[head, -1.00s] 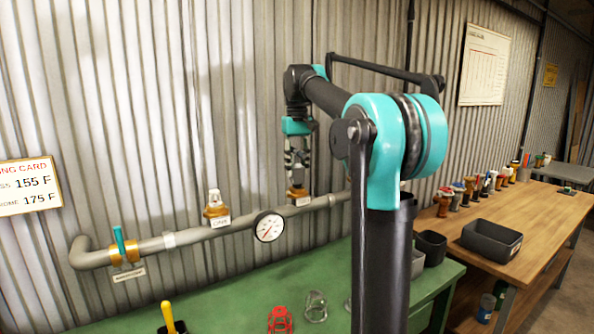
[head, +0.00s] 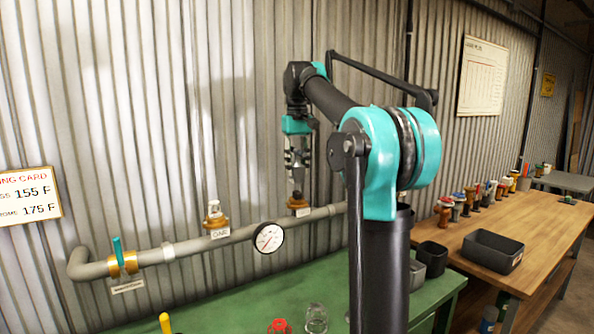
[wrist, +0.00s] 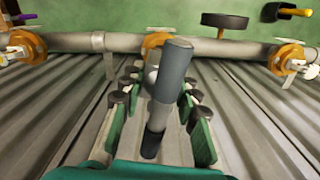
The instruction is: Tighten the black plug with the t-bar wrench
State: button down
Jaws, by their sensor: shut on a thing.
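My gripper (head: 297,172) points down above a brass fitting (head: 298,204) on the grey wall pipe. It is shut on the grey t-bar wrench (wrist: 173,75), whose bar lies between the finger pads in the wrist view. A dark piece (head: 297,194) shows between the gripper and the fitting in the head view. It may be the black plug or the wrench's lower end; I cannot tell which, nor whether they touch. In the wrist view, the wrench partly covers the brass fitting (wrist: 153,41) and hides any plug there.
The pipe (head: 190,248) carries a gauge (head: 268,238), a white-capped fitting (head: 214,212) and a teal-handled valve (head: 122,256). The corrugated wall is close behind. A green bench (head: 225,295) lies below. A wooden bench (head: 540,225) with a dark bin (head: 492,250) stands right.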

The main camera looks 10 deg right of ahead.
aim_at(297, 149)
jog(key=shift+r, duration=0.25)
jog(key=shift+r, duration=1.95)
